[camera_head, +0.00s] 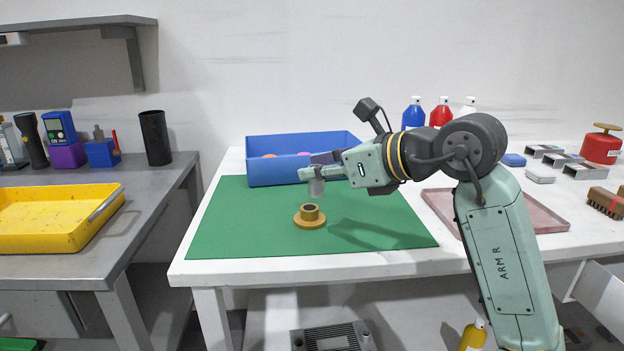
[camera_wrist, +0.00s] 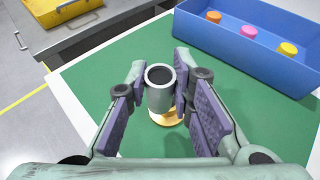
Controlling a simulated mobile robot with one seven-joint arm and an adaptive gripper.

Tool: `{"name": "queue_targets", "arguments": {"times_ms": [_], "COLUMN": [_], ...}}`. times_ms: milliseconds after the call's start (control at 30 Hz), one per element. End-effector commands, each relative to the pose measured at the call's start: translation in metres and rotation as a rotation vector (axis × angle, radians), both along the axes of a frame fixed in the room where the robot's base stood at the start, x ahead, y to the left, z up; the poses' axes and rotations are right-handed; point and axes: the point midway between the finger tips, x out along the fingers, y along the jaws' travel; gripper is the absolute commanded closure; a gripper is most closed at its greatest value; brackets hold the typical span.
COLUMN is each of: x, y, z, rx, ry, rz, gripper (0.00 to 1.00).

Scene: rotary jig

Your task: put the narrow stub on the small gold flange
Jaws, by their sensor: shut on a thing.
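A grey hollow cylinder, the narrow stub (camera_head: 316,188), is held upright in my gripper (camera_head: 317,171). In the wrist view the stub (camera_wrist: 159,99) sits between the purple-padded fingers of my gripper (camera_wrist: 158,84), its open dark top facing up. The small gold flange (camera_head: 310,219) stands on the green mat, with a round base and a short raised collar with a dark hole. The stub is above the flange, with a small gap in the head view. In the wrist view the flange (camera_wrist: 172,118) shows only partly behind the stub and finger.
The green mat (camera_head: 240,225) is clear around the flange. A blue bin (camera_head: 272,173) with orange, pink and yellow pieces stands behind it. A pinkish tray (camera_head: 545,215) lies to the right. A yellow tray (camera_head: 60,238) is on the left grey bench.

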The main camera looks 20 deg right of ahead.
Motion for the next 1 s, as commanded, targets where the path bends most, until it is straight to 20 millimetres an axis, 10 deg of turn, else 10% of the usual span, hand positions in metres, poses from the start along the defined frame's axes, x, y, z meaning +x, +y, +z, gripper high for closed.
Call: {"name": "queue_targets", "arguments": {"times_ms": [200,933,967,1000], "x": [0.029,0.030,0.030,0.030], "y": [0.001,0.001,0.001,0.001], "z": [-0.002,-0.043,-0.042,-0.041], "rx": [0.001,0.000,0.000,0.001], "ry": [0.001,0.000,0.000,0.000], "rz": [0.001,-0.001,0.000,0.000], "gripper": [1.00,1.00,0.77,0.75]}}
